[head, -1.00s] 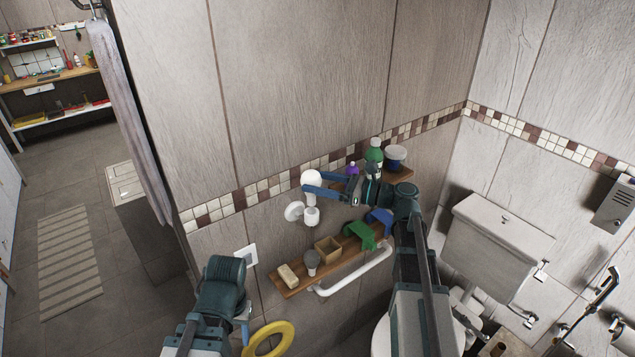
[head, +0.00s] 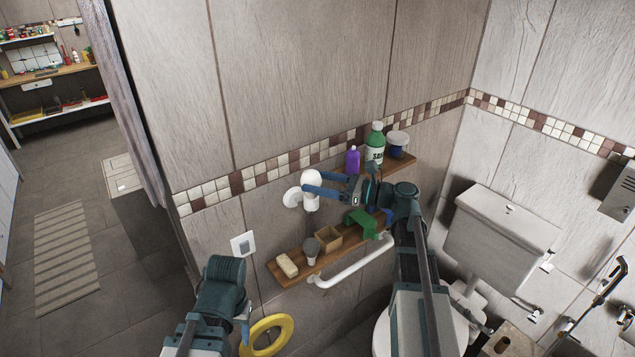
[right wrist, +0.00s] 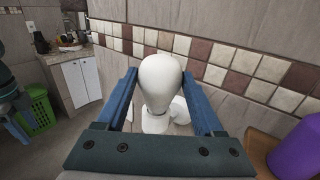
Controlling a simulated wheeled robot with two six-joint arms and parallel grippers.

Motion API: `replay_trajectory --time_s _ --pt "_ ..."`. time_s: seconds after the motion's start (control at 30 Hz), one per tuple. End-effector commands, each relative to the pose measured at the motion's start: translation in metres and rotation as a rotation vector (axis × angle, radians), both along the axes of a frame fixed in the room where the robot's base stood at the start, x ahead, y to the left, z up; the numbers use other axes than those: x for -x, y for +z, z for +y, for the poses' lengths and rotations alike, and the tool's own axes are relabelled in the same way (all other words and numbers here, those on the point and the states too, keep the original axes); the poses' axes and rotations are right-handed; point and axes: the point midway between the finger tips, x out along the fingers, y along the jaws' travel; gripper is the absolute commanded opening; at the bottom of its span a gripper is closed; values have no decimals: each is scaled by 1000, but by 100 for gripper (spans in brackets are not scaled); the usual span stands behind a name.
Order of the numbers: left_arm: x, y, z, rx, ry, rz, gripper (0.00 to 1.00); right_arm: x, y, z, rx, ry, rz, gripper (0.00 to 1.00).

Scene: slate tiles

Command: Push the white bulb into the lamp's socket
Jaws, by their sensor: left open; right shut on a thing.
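The white bulb (head: 311,180) is held upright between the blue fingers of my right gripper (head: 318,186); it also fills the middle of the right wrist view (right wrist: 160,82). The lamp's white socket (head: 310,204) is directly under the bulb, and its round wall plate (head: 291,198) is beside it on the wall. In the right wrist view the bulb's lower end meets the socket (right wrist: 155,124); how deep it sits is hidden. My left gripper (head: 244,330) hangs low at the left, mostly hidden behind its own arm, away from the lamp.
A white rail (head: 350,268) runs underneath.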

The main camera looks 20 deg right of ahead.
Motion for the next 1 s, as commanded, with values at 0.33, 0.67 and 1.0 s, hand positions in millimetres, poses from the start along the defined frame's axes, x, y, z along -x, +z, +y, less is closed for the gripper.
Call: replay_trajectory --time_s 0.33,0.67,1.0 --pt "0 0 0 0 0 0 50 0 0 0 0 0 0 29" --pt "0 0 0 0 0 0 50 0 0 0 0 0 0 100" --pt "0 0 0 0 0 0 50 15 0 -22 0 -3 0 100"
